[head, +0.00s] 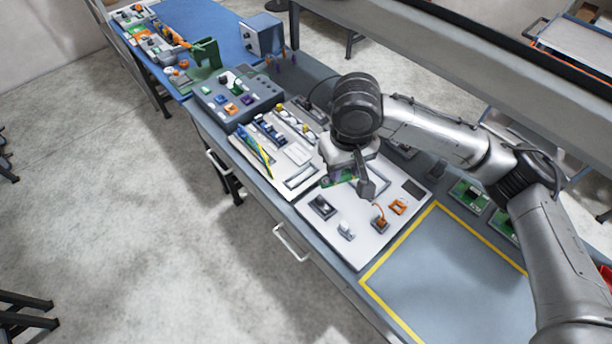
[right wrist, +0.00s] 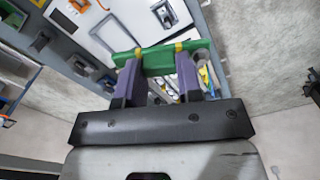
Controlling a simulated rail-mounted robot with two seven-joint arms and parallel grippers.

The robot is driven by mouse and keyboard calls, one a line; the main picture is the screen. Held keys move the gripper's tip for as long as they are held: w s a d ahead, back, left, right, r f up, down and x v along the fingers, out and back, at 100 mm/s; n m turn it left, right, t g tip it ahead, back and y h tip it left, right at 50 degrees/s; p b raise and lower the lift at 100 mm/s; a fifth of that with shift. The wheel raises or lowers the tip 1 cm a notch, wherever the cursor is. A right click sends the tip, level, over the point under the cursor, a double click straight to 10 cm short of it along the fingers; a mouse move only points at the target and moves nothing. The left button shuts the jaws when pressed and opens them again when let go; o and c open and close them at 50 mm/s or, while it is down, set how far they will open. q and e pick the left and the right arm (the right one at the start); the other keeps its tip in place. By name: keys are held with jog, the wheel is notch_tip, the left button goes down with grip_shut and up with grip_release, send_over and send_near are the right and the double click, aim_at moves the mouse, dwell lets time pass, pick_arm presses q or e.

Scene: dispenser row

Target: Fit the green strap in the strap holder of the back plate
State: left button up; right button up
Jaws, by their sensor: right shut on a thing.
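My right gripper (head: 350,185) is shut on the green strap (right wrist: 160,60), which lies crosswise between its purple-grey fingers in the right wrist view. In the head view only a small part of the strap shows beside the gripper, above the seam between two white plates. The farther white plate (head: 299,152) carries blue and yellow parts and a long frame-like slot. The nearer white plate (head: 371,255) carries dark fixtures, a grey part and orange parts. I cannot tell which fixture is the strap holder. The strap looks apart from both plates. My left gripper is not in view.
A grey box (head: 238,106) with coloured parts stands farther along the bench. Beyond it are a green stand (head: 206,56) and a blue-white box (head: 262,36). A yellow-outlined bench area (head: 450,275) is bare. Green boards (head: 470,195) lie at the right.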

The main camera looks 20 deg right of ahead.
jog(key=shift+w+f, duration=0.1)
jog(key=shift+w+a+f+n+b, duration=0.5)
jog(key=shift+w+f+b, duration=1)
jog(key=shift+w+f, duration=1.95)
jog(key=shift+w+a+f+n+b, duration=0.2)
jog(key=shift+w+f+n+b, duration=0.95)
jog(key=shift+w+f, duration=2.35)
jog(key=shift+w+a+f+n+b, duration=0.3)
jog(key=shift+w+f+b, duration=1.85)
jog(key=shift+f, duration=2.35)
jog(key=shift+w+a+f+b, duration=0.15)
jog(key=shift+w+f+b, duration=1)
jog(key=shift+b, duration=0.25)
